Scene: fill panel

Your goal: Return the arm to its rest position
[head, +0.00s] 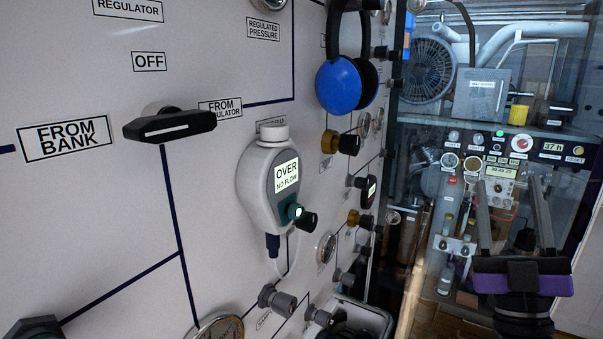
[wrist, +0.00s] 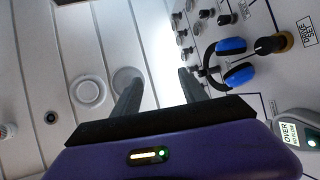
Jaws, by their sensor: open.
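My gripper (head: 513,215) is at the right of the head view, its two dark fingers pointing up and spread apart with nothing between them. In the wrist view my gripper (wrist: 157,88) also shows, with its purple body below and both fingers apart and empty. It is clear of the white fill panel (head: 80,75), which fills the left and middle of the head view. Behind the gripper stands the compressor cabinet with its glass front (head: 420,190).
The panel carries a black lever (head: 170,126), a white analyser (head: 265,190) reading "OVER NO FLOW", and blue ear defenders (head: 340,86) hanging on it. Knobs and gauges stick out along its right side. A grey bin (head: 372,318) stands at the bottom.

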